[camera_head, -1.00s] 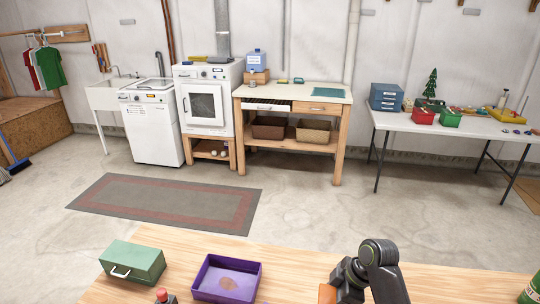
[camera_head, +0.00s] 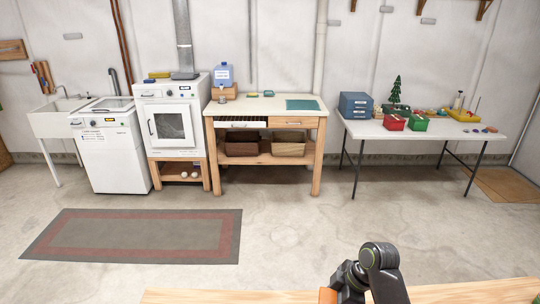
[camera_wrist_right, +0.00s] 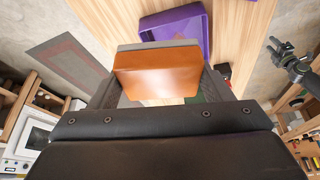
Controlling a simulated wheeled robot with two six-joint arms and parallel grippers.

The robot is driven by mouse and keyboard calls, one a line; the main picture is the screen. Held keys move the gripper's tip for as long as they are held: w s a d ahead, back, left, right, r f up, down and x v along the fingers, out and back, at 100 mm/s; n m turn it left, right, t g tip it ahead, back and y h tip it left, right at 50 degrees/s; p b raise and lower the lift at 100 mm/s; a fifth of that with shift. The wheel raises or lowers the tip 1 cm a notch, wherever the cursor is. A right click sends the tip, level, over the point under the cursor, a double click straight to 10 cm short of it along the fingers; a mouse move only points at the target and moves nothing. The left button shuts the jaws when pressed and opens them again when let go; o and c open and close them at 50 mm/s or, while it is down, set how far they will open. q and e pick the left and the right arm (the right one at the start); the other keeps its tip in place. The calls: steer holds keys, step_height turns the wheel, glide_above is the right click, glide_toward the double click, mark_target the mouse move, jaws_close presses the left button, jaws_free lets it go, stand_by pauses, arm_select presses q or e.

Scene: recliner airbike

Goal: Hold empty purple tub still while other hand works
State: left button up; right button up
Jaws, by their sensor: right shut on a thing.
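The purple tub (camera_wrist_right: 185,28) shows at the top of the right wrist view, on the light wooden tabletop (camera_wrist_right: 240,30). My right gripper (camera_wrist_right: 156,68) is shut on an orange-brown block-like thing (camera_wrist_right: 155,76), with a dark finger on each side. This thing lies between the camera and the tub; I cannot tell whether it touches the tub. In the head view only my right arm and a bit of orange show at the bottom edge.
In the head view, the near wooden tabletop (camera_head: 450,291) shows only as a strip. Beyond it is open concrete floor with a rug (camera_head: 135,236). A workbench (camera_head: 265,108), white oven (camera_head: 172,125) and folding table (camera_head: 430,128) stand by the wall.

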steer(key=shift+s+d, duration=0.2)
steer(key=shift+d, duration=0.35)
steer(key=shift+a, duration=0.2)
steer(key=a+n+g, duration=0.2)
steer(key=a+n, duration=0.4)
steer(key=a, duration=0.9)
arm_select(q)
steer(key=shift+s+d, duration=0.25)
steer(key=shift+d, duration=0.25)
arm_select(e)
steer(key=f, duration=0.4)
steer(key=shift+s+a+f, duration=0.2)
steer(key=shift+s, duration=0.05)
arm_select(q)
steer(key=shift+c, duration=0.3)
